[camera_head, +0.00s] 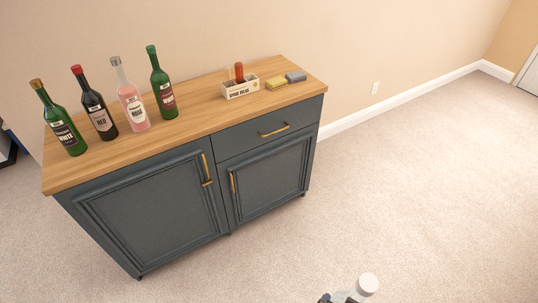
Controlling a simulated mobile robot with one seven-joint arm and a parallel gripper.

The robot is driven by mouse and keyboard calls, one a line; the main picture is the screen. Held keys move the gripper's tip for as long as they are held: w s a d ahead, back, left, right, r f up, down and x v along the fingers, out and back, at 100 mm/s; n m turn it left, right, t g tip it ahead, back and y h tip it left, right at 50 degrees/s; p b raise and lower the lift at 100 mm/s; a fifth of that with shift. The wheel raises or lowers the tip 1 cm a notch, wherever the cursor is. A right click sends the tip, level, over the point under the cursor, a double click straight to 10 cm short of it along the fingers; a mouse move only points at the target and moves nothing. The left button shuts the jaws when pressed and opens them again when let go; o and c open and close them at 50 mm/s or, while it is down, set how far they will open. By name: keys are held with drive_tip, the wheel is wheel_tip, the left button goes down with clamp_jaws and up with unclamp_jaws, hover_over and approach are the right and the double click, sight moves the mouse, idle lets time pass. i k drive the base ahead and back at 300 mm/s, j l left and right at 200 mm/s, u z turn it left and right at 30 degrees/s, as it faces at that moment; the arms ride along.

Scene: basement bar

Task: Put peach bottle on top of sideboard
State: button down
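The sideboard (196,136) stands against the wall, with a wooden top and dark blue-grey doors and a drawer. A bottle with pinkish, peach-like contents and a grey cap (132,103) stands upright on its top, among other bottles. It is the only bottle of such a colour in view. A small white and dark part of my arm shows at the bottom edge, right of the middle, over the carpet and apart from the sideboard. My gripper's fingers are not in view, so what they hold is hidden.
On the sideboard top also stand a green bottle (60,121), a dark red-capped bottle (95,105), another green bottle (162,86), a small white caddy (240,86), a yellow sponge (276,83) and a grey block (296,77). The top's front middle is bare. Carpet at right is clear.

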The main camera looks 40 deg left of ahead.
sight(207, 103)
drive_tip(key=i+j, duration=0.15)
drive_tip(key=j, duration=0.3)
drive_tip(key=i+j, duration=0.15)
drive_tip(key=j, duration=0.3)
drive_tip(key=i+j, duration=0.2)
drive_tip(key=j, duration=0.3)
drive_tip(key=i+j, duration=0.15)
drive_tip(key=j, duration=0.3)
drive_tip(key=i+j, duration=0.15)
drive_tip(key=j, duration=0.3)
drive_tip(key=i+j, duration=0.15)
drive_tip(key=j, duration=0.3)
drive_tip(key=i+j, duration=0.2)
drive_tip(key=j, duration=0.3)
drive_tip(key=i+j, duration=0.15)
drive_tip(key=j, duration=0.3)
